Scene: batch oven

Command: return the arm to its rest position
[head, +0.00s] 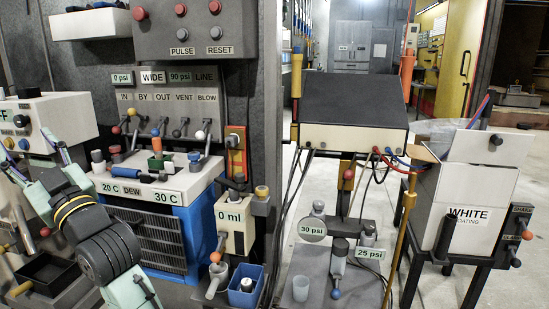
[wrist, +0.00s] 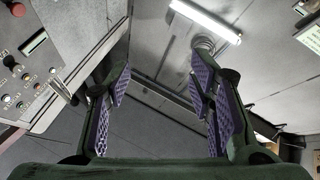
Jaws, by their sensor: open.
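My gripper (wrist: 160,110) shows in the wrist view with its two fingers spread wide apart and nothing between them. The purple pads face each other, and the ceiling with a bright lamp (wrist: 205,20) shows beyond them, so the wrist camera looks upward. In the head view my arm (head: 108,250) is folded at the lower left, in front of the control panels and the blue-sided unit.
A blue-sided unit (head: 150,240) with levers above it stands close to my arm. A dark open tray (head: 45,275) lies at the lower left. A white coating box (head: 468,205) stands at the right. Open floor (head: 430,285) shows between the stands.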

